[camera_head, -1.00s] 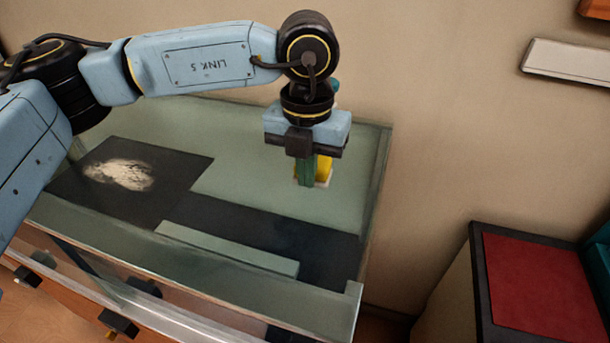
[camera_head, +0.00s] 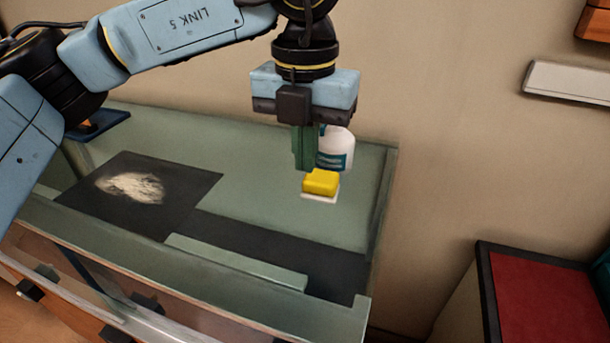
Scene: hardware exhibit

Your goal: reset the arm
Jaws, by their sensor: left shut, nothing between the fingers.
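My left gripper (camera_head: 304,160) hangs fingers down above the green table surface (camera_head: 260,160). Its green fingers are shut with nothing between them. Just below and to the right of the fingertips sits a yellow block (camera_head: 321,182) on a small white base (camera_head: 320,196). A white bottle with a teal label (camera_head: 336,148) stands behind the fingers, partly hidden by the gripper. My right gripper does not show.
A dark mat with a pale powdery patch (camera_head: 133,188) lies at the left. A raised green strip (camera_head: 236,262) lies near the front. A red-topped cabinet (camera_head: 545,300) stands at the right, and a white wall box (camera_head: 566,82) is above it. The table's middle is mostly clear.

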